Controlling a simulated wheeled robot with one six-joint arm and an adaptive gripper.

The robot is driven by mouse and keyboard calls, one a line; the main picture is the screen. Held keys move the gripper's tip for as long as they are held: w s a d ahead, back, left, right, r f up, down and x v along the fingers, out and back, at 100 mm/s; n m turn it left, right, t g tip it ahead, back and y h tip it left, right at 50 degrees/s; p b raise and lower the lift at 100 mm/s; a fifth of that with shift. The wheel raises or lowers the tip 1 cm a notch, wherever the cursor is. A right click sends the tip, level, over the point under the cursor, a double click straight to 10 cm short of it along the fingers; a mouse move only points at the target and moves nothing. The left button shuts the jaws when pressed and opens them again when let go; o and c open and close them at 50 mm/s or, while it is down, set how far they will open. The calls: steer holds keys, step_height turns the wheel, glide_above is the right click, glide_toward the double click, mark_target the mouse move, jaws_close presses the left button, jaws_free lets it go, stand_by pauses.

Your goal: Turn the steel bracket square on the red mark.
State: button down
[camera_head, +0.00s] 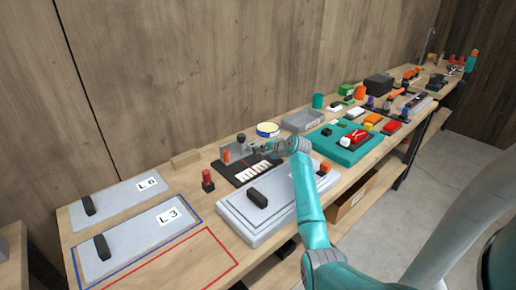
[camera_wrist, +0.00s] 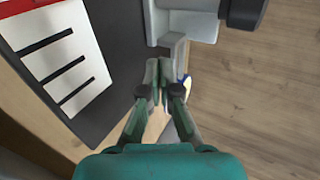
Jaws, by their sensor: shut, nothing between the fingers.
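A grey metal piece (camera_wrist: 185,24), which looks like the steel bracket, stands at the edge of a black board (camera_wrist: 104,108) in the wrist view. A small grey block-like part (camera_wrist: 172,42) projects from it towards my fingers. My gripper (camera_wrist: 164,78) is shut and empty, its fingertips just short of that part; I cannot tell whether they touch. In the head view my gripper (camera_head: 256,148) is over the back of the black board, beside an upright grey plate (camera_head: 237,148). A red strip (camera_wrist: 22,5) edges the white card in the wrist view; I cannot tell whether it is the red mark.
A black cylinder (camera_wrist: 243,12) adjoins the grey piece. A grey panel with a black handle (camera_head: 257,198) lies in front. Bare table (camera_head: 170,262) is inside a red outline.

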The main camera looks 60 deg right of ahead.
mark_target(254, 146)
steer(key=shift+w+d, duration=0.25)
steer(key=shift+w, duration=0.9)
steer(key=shift+w, duration=0.1)
steer(key=shift+w+d, duration=0.25)
steer(key=shift+w, duration=0.15)
steer(key=shift+s, duration=0.15)
